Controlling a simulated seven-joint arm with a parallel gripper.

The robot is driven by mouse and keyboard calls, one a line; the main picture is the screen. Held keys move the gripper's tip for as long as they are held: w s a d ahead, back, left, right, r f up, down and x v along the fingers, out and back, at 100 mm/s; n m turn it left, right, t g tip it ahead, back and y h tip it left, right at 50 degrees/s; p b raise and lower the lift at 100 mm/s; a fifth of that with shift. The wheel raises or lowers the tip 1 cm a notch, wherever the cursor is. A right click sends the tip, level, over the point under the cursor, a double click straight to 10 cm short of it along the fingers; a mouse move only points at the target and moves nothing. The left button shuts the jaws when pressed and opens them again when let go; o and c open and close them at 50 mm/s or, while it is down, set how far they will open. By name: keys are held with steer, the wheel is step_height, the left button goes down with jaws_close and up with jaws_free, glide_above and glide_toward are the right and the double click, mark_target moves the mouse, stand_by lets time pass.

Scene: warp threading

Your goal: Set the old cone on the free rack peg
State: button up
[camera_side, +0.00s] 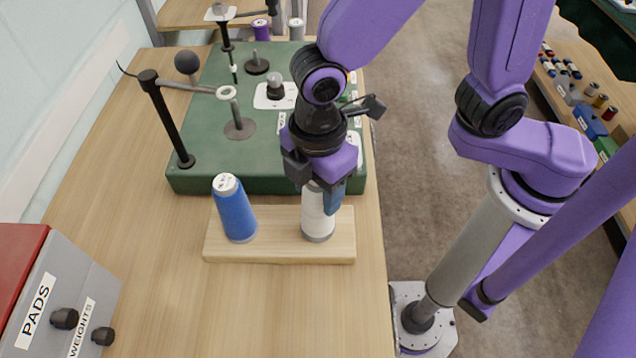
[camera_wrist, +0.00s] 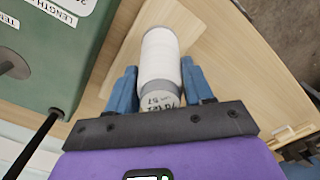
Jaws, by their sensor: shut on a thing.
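A white cone (camera_side: 317,220) stands about upright at the right end of the pale wooden rack (camera_side: 278,243). My gripper (camera_side: 323,190) comes down from above and is shut on the upper part of this cone. In the wrist view the white cone (camera_wrist: 161,60) lies between my two blue fingers, with its labelled end toward the gripper (camera_wrist: 160,88). The cone's base looks at or very near the rack board; I cannot tell whether it rests on it. A blue cone (camera_side: 235,212) stands at the rack's left, tilted slightly. Any peg under the white cone is hidden.
A green machine base (camera_side: 235,180) with black posts (camera_side: 168,120) and guides stands just behind the rack. A grey box with a red top (camera_side: 50,300) stands at the front left. The table in front of the rack is clear.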

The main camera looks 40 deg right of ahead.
steer(key=shift+f, duration=0.65)
steer(key=o, duration=1)
steer(key=shift+r, duration=0.15)
step_height(320, 180, up, 17)
steer(key=s+d+f+m, duration=0.1)
steer(key=s+d+f, duration=0.1)
steer(key=d, duration=0.5)
steer(key=s+d+f+m, duration=0.2)
steer(key=d+f, duration=0.3)
steer(key=d, duration=0.3)
steer(key=s+d+f+m, duration=0.2)
steer(key=s+d+f, duration=0.1)
steer(key=d, duration=0.5)
steer(key=shift+s+d+f, duration=0.15)
steer(key=shift+s+f, duration=0.05)
